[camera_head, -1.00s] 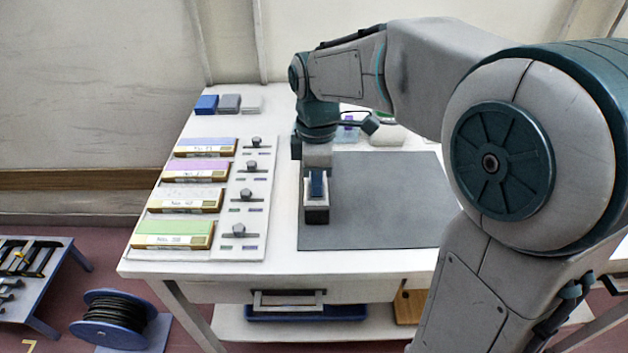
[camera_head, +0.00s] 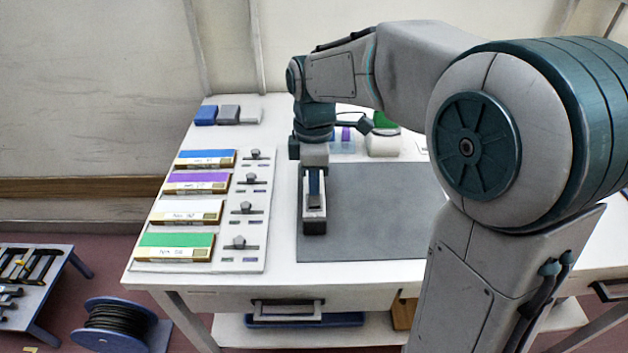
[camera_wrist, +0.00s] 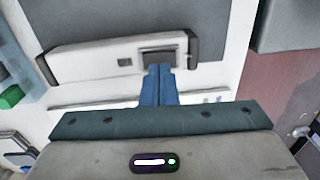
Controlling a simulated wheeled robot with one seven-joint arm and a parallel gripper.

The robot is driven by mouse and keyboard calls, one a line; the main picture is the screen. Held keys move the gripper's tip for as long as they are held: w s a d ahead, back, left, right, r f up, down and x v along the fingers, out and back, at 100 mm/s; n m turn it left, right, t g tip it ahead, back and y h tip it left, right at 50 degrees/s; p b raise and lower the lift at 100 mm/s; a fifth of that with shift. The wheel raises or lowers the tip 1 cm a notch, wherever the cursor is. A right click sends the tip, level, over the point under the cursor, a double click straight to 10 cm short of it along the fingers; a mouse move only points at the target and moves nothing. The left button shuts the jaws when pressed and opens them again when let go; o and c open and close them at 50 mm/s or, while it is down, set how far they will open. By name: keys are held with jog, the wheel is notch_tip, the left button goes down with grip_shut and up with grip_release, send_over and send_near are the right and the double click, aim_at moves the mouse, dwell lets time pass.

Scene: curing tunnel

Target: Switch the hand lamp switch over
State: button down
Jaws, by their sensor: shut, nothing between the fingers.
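The hand lamp appears to be the white bar with dark end caps (camera_wrist: 90,62) in the wrist view. It lies along the edge of the grey mat. The dark rectangular piece near its right end looks like its switch (camera_wrist: 160,56); its position cannot be told. In the head view the lamp (camera_head: 314,226) lies at the mat's left edge, partly covered by my arm. My gripper (camera_wrist: 158,69) has its blue fingers together and empty. The tips overlap the switch; whether they touch cannot be told. The gripper also shows in the head view (camera_head: 314,196), pointing down.
The grey mat (camera_head: 380,210) is clear to the right. On the left, a white panel (camera_head: 255,215) carries several knobs beside coloured blocks (camera_head: 178,240). Small blocks (camera_head: 229,114) stand at the back left. A green-topped white item (camera_head: 384,145) stands behind the mat. A drawer handle (camera_head: 288,310) is in front.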

notch_tip(320, 180, up, 12)
jog(key=w+p, duration=0.1)
jog(key=p, duration=0.1)
jog(key=shift+w, duration=0.25)
jog(key=shift+r, duration=0.1)
